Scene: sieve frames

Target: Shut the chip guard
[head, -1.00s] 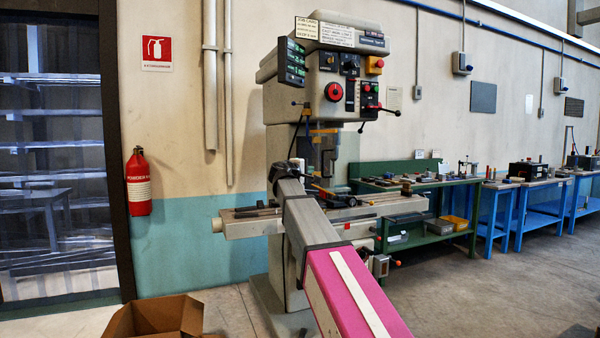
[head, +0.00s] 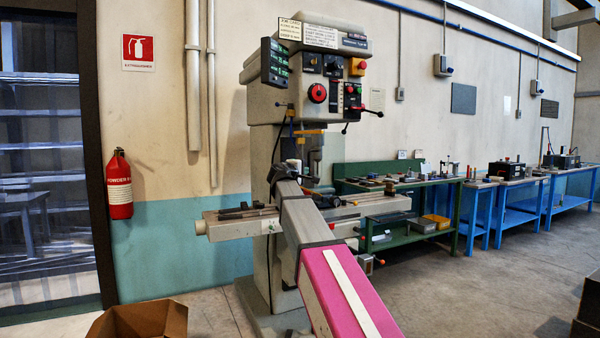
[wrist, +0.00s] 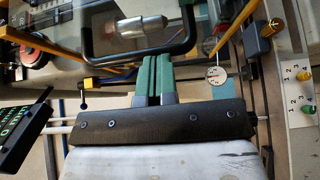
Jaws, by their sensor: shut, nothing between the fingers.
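The milling machine (head: 315,70) stands ahead of me. What looks like its chip guard, a clear panel with yellow edging and a black U-shaped handle (wrist: 140,58), is at the top of the wrist view, in front of the metal spindle. In the head view only a small yellow part (head: 310,132) of it shows beneath the machine head. My gripper (wrist: 153,58) has teal fingers side by side, shut and empty. Their tips are close to the handle in the picture; I cannot tell whether they touch. My arm hides part of the guard area in the head view.
The machine table (head: 245,222) sticks out to the left. A green bench (head: 435,185) with tools stands to the right behind. An open cardboard box (head: 140,320) is at the lower left. A display box (wrist: 18,130) and control knobs are left in the wrist view.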

